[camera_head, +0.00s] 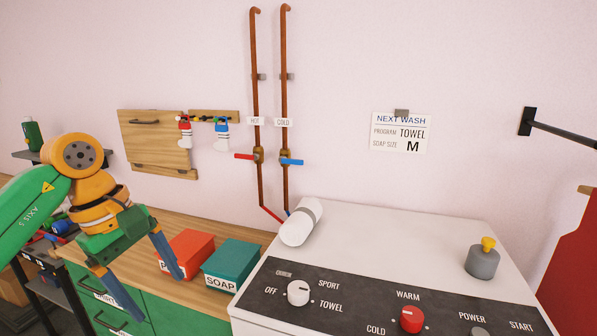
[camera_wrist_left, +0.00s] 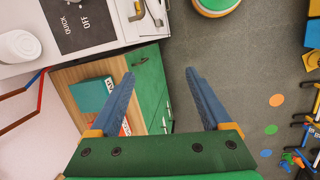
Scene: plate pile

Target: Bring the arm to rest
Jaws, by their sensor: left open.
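My left gripper (camera_head: 139,268) is open and empty in the head view, at the left, in front of the wooden counter and its green drawers. Its two blue fingers point down and stand wide apart. The left wrist view also shows the gripper (camera_wrist_left: 165,82), with nothing between the fingers but the green drawer fronts and grey floor behind them. My orange and green left arm (camera_head: 84,185) comes in from the left edge. My right gripper shows in neither view.
A red box (camera_head: 188,250) and a teal SOAP box (camera_head: 232,262) stand on the counter (camera_head: 225,230) beside the gripper. A white washing machine (camera_head: 400,238) with knobs fills the right. Pipes (camera_head: 255,100) run up the wall. The floor (camera_wrist_left: 215,45) below is partly clear.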

